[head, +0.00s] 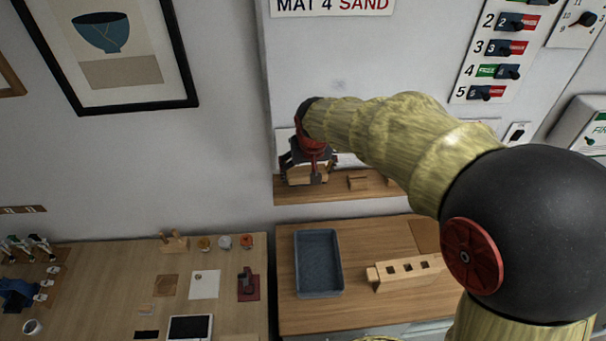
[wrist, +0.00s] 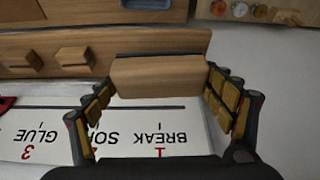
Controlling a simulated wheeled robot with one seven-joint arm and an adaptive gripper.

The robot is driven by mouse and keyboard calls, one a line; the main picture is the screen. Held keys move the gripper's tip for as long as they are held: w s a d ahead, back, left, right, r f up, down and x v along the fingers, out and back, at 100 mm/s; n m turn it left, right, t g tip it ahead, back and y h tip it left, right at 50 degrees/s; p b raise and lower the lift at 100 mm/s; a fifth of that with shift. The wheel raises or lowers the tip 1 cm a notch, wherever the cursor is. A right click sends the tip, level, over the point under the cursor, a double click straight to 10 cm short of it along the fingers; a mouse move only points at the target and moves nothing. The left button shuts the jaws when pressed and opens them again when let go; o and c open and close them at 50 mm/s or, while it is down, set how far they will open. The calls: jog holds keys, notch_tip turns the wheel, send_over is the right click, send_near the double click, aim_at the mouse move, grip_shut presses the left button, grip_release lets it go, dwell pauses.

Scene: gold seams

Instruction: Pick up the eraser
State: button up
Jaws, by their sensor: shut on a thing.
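The eraser, a wood-coloured block (wrist: 158,75), lies between the two finger pads of my gripper (wrist: 159,86) in the wrist view. The gripper is shut on it, with a padded finger at each end of the block. In the head view my gripper (head: 308,176) is at the wall, over the left part of a narrow wooden ledge (head: 340,193). There the block is partly hidden by the fingers. I cannot tell whether it still touches the ledge.
Two small wooden pieces (wrist: 73,56) sit on the ledge beside the eraser. A white board (wrist: 40,140) with printed words is on the wall behind. Below stand a blue-grey tray (head: 319,289) and a wooden block with square holes (head: 405,270).

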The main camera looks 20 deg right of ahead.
jog(key=s+r, duration=0.3)
jog(key=s, duration=0.5)
jog(key=shift+s+r+b, duration=0.15)
jog(key=shift+b, duration=0.15)
jog(key=o, duration=0.7)
jog(key=c, duration=0.4)
